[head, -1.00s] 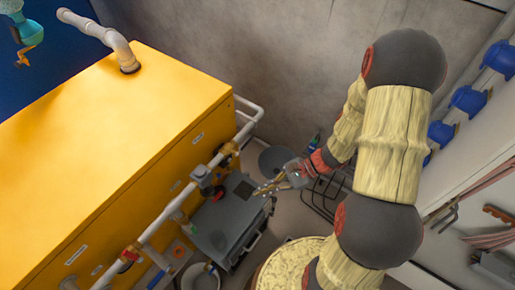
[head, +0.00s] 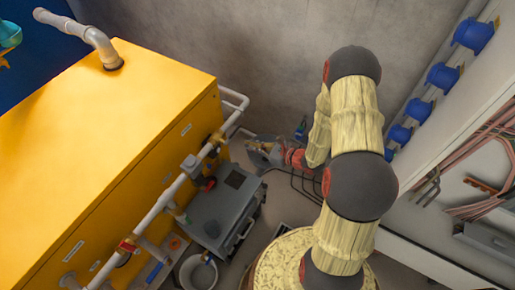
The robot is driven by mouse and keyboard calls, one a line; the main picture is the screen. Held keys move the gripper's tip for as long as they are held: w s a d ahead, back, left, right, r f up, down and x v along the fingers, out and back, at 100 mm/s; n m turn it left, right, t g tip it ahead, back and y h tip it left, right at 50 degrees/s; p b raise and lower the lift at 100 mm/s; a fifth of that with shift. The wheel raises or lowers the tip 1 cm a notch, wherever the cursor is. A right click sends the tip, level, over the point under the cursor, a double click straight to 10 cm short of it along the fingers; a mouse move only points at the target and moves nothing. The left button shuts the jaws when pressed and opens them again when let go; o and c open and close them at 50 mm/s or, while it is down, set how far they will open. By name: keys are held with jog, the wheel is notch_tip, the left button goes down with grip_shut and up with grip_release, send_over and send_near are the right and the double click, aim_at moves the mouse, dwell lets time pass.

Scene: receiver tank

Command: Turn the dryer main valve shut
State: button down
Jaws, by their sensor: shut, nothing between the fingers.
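A grey pipe (head: 158,205) runs along the front of a large yellow cabinet (head: 110,130) and carries several fittings. They include a brass valve (head: 216,141), a grey boxy fitting (head: 191,166) and a red-handled valve (head: 129,246). The labels are too small to read, so I cannot tell which one is the dryer main valve. My gripper (head: 247,142) is shut and empty, its fingers pointing left, just right of the brass valve in the picture. I cannot tell whether it touches the pipe; a gap seems to show.
A dark grey case (head: 225,212) stands on the floor below the pipe, with a white bucket (head: 199,272) near it. A concrete wall (head: 240,50) is behind. At right is a white panel with blue fittings (head: 443,76) and pink hoses (head: 495,145).

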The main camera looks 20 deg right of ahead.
aim_at(233, 134)
jog(key=w+a+r, duration=0.1)
jog(key=w+a+r+b, duration=0.1)
jog(key=w, duration=0.1)
jog(key=shift+w+a+r, duration=0.2)
jog(key=shift+a+r, duration=0.05)
jog(key=shift+a, duration=0.05)
jog(key=shift+w+d, duration=0.1)
jog(key=shift+d, duration=0.05)
dwell(0.4)
